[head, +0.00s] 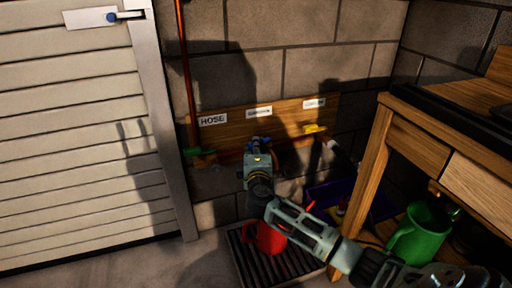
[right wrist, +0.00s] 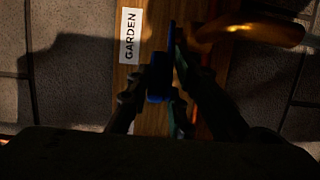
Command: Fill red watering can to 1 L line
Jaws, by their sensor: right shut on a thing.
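The red watering can (head: 270,239) stands on the dark slatted grate (head: 246,262) below the wall board, partly hidden by my right arm. Its fill line and inside do not show. My right gripper (head: 260,146) is at the blue tap handle (head: 262,140) in the middle of the board. In the right wrist view, my right gripper (right wrist: 163,92) is shut on the blue handle (right wrist: 160,76), beside the GARDEN label (right wrist: 130,38). The tap's outlet is hidden behind the gripper, and no water shows. My left gripper is not in view.
On the board, a green-handled tap (head: 194,152) sits left under HOSE (head: 212,119) and a yellow-handled tap (head: 314,129) sits right. A green watering can (head: 420,235) stands below the wooden bench (head: 385,130). A shutter door (head: 75,140) is at left.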

